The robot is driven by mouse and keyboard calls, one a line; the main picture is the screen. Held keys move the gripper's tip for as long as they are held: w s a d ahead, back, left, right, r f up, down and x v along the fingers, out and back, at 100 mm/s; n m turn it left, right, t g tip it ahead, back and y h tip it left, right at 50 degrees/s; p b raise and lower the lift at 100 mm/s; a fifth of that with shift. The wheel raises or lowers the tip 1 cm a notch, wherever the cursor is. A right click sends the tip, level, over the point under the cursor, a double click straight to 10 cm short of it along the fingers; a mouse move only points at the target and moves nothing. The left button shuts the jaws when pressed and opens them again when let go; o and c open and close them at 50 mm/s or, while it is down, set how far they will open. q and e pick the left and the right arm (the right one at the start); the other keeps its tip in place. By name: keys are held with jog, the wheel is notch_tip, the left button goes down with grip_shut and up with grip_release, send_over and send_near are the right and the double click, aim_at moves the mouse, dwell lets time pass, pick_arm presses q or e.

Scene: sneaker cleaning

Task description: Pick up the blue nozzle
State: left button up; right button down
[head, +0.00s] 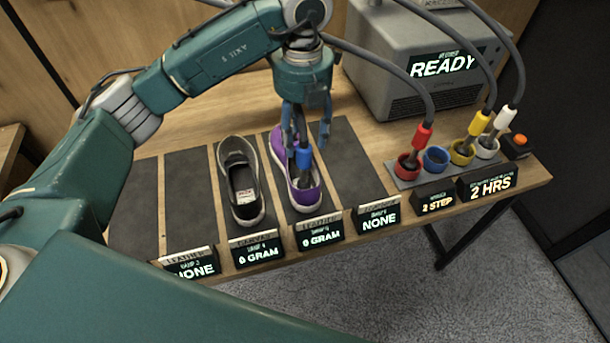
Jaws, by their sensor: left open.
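The blue nozzle (304,158) stands in the opening of the purple shoe (281,150), with its dark tip down inside. My left gripper (306,138) points down from above with its fingers apart, one on each side of the nozzle's upper part. I cannot tell whether the fingers touch it. The gripper hides the top of the nozzle and its hose. The purple shoe lies on a dark mat on the wooden table. My right gripper is not in view.
A black shoe (240,185) lies left of the purple one. Red (422,137), yellow (479,124) and white (506,118) nozzles stand in their cups; the blue cup (435,158) is empty. A grey machine (395,75) reading READY stands behind. Small displays line the front edge.

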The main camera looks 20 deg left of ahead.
aim_at(304, 163)
pick_arm(q)
notch_tip(304, 163, down, 3)
jog(key=shift+f+p, duration=0.2)
jog(key=shift+p, duration=0.1)
jog(key=f+p, duration=0.2)
jog(key=f, duration=0.2)
jog(key=shift+s+d+f+p, duration=0.2)
jog(key=shift+s+f+p, duration=0.2)
jog(key=shift+f, duration=0.35)
jog(key=shift+w, duration=0.1)
grip_shut()
